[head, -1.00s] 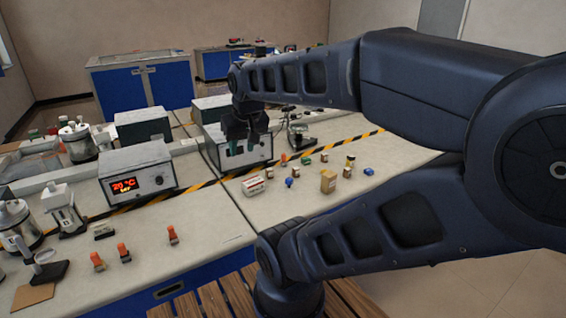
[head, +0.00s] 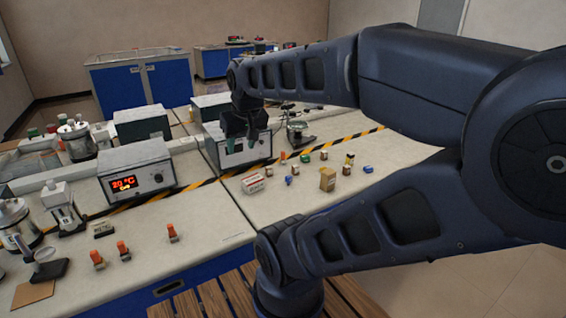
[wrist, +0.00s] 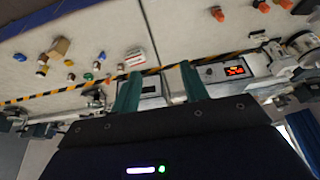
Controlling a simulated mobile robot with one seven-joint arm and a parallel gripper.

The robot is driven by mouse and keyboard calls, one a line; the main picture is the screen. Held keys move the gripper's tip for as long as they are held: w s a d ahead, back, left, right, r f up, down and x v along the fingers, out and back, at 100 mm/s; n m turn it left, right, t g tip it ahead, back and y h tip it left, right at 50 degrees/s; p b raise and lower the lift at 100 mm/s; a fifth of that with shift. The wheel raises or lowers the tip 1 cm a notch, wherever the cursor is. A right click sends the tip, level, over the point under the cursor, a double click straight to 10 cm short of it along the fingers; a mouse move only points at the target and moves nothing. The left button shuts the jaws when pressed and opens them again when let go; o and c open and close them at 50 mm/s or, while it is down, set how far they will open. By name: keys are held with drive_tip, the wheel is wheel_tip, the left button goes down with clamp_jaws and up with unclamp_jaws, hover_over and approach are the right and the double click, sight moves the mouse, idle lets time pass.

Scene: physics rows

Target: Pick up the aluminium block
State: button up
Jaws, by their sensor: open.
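I cannot pick out the aluminium block for certain in either view; the small items on the bench are too small to tell their material. My gripper (head: 241,145) hangs in front of a grey instrument box at the back of the bench in the head view. Its two greenish fingers are apart with nothing between them. In the wrist view my gripper (wrist: 160,72) is open, its fingers crossing the striped tape and the instruments. The small items lie to the right of the gripper in the head view, clear of it.
On the right bench are a white-and-red box (head: 253,183), a cardboard box (head: 328,180), a blue item (head: 368,169) and several small jars. A heater box with a red display (head: 137,170) and several orange-topped items stand left. Striped tape (head: 206,183) crosses the bench.

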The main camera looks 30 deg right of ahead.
drive_tip(key=w+d+h, duration=0.1)
drive_tip(key=w+d, duration=0.2)
drive_tip(key=w, duration=0.5)
drive_tip(key=w+d+h, duration=0.1)
drive_tip(key=w+d, duration=0.2)
drive_tip(key=w, duration=0.4)
drive_tip(key=m+y, duration=0.1)
drive_tip(key=m, duration=0.2)
hover_over(283, 152)
drive_tip(key=s, duration=0.4)
wheel_tip(283, 152, down, 26)
drive_tip(key=x, duration=0.3)
drive_tip(key=a+x, duration=0.1)
drive_tip(key=x, duration=0.1)
drive_tip(key=shift+f, duration=0.35)
drive_tip(key=shift+x, duration=2.6)
drive_tip(key=shift+d+r, duration=0.1)
drive_tip(key=shift+r, duration=0.05)
clamp_jaws()
